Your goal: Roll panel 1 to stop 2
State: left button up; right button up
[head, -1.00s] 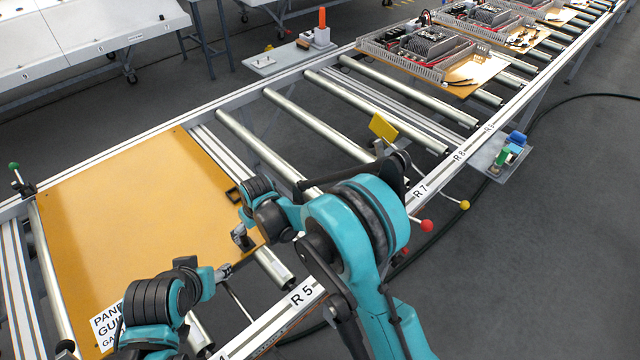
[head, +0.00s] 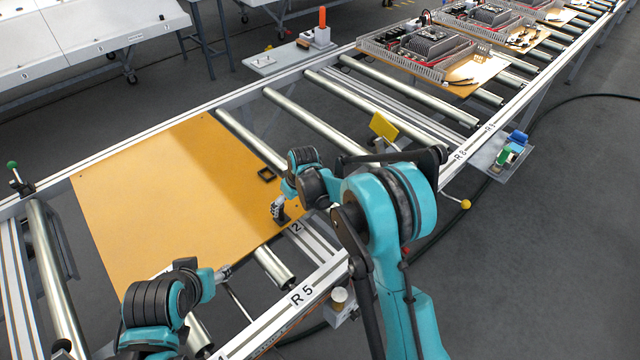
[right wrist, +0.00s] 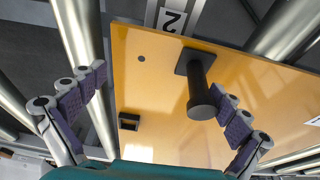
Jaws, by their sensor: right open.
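Panel 1 (head: 170,200), a flat orange-yellow plate, lies on the conveyor rollers. A crossbar labelled 2 (head: 297,229) shows at its right edge; the label also shows just past the panel edge in the right wrist view (right wrist: 172,18). A black upright handle (right wrist: 202,95) stands on the panel near that edge. My right gripper (head: 280,208) is over this corner. Its fingers are apart in the right wrist view (right wrist: 160,85), with the handle between them, nearer the right finger. My left gripper (head: 222,272) is at the panel's near edge; its jaws are too small to read.
A small black square frame (head: 266,174) sits on the panel. A yellow plate (head: 383,127) stands up among bare rollers farther along. Panels with electrical parts (head: 430,55) occupy the far conveyor. A side shelf (head: 497,155) holds green and blue items.

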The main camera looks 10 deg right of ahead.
jog(key=w+d, duration=0.2)
jog(key=d, duration=0.1)
jog(key=w+d, duration=0.2)
jog(key=d, duration=0.2)
jog(key=w+d, duration=0.3)
jog(key=shift+d, duration=0.15)
jog(key=shift+s, duration=0.1)
jog(key=shift+s+a, duration=0.3)
jog(key=shift+a, duration=0.2)
dwell(0.3)
notch_tip(320, 180, up, 9)
jog(key=p, duration=0.5)
dwell(0.5)
